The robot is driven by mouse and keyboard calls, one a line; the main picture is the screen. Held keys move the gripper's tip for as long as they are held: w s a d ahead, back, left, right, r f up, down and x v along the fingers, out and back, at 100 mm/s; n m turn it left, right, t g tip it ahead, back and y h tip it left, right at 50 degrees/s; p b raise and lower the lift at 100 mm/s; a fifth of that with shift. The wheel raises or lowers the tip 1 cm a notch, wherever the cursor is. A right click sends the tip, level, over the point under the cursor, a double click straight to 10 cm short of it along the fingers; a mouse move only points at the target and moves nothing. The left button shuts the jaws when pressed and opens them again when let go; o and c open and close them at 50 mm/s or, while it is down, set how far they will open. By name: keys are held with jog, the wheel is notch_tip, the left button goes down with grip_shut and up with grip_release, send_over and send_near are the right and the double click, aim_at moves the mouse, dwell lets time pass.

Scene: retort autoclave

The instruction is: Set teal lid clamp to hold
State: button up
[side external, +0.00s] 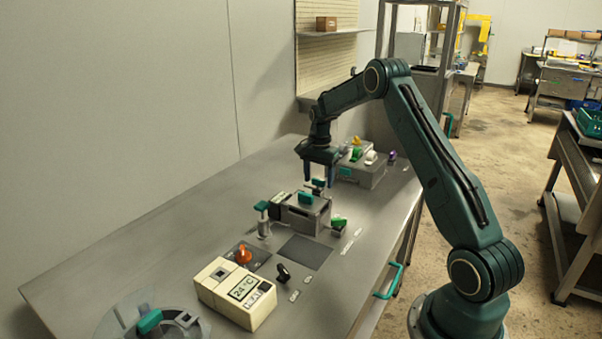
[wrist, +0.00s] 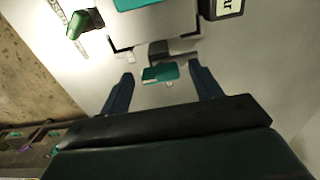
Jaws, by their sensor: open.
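A grey box (side external: 306,215) with a teal handle (side external: 305,199) on its lid stands on the bench. In the wrist view, a teal tab (wrist: 160,73), which looks like the lid clamp, sits by a dark bracket (wrist: 160,50) at the box's near edge. My gripper (side external: 318,184) points down behind the box in the side view. In the wrist view, my gripper (wrist: 160,75) is open, with one finger on each side of the teal tab and gaps to both. The tab is mostly hidden in the side view.
A teal-topped post (side external: 263,220) and a green lever (side external: 339,223) flank the box. A cream 24 °C display unit (side external: 236,292) and an orange knob (side external: 243,254) are nearer the camera. Behind my gripper is a grey block (side external: 362,172) with coloured knobs. The bench's left side is clear.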

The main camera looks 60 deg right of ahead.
jog(key=c, duration=1)
jog(key=shift+n, duration=0.3)
jog(key=n, duration=0.8)
jog(key=shift+n, duration=0.3)
jog(key=n, duration=0.4)
jog(key=shift+n, duration=2.4)
